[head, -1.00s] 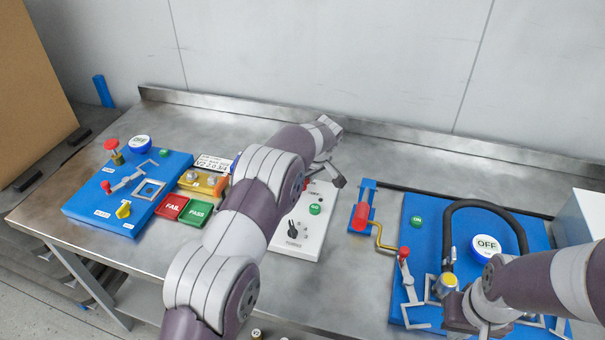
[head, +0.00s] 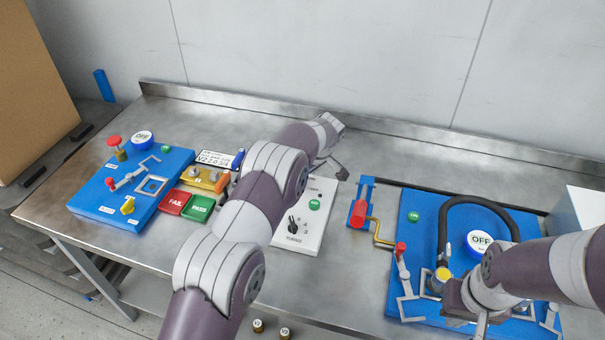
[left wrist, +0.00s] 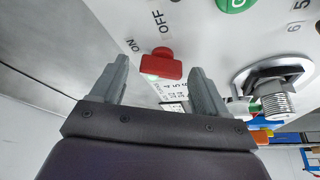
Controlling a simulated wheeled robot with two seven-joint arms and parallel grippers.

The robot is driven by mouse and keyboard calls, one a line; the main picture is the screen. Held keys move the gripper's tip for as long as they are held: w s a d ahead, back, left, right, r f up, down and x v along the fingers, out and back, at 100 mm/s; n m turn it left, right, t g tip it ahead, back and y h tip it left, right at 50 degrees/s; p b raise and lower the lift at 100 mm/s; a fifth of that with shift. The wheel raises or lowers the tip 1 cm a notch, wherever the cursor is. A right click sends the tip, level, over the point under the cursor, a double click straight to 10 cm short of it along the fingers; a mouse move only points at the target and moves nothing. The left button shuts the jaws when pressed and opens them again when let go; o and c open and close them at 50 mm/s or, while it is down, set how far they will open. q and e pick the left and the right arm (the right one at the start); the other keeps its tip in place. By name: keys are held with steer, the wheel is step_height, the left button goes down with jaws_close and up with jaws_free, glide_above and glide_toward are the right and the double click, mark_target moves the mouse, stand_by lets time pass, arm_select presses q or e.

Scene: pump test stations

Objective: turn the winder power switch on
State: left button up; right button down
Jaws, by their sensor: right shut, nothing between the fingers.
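The winder's white panel (head: 301,238) stands mid-bench, with a green button and a black rotary knob. In the left wrist view, a red switch (left wrist: 162,65) sits on the panel beside printed ON and OFF marks. Its exact setting I cannot tell. My left gripper (left wrist: 157,88) is open, with one finger on each side of the red switch; contact is not clear. In the head view my left gripper (head: 338,172) is at the panel's far end, and my arm hides the switch. My right gripper (head: 481,322) is shut and empty over the right blue station.
The left blue station (head: 105,203) and red FAIL and green PASS pads lie left of my left arm. A metal lip runs along the bench's back.

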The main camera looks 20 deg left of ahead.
arm_select(q)
steer(key=p+v, duration=0.8)
steer(key=v, duration=0.4)
steer(key=shift+r, duration=0.35)
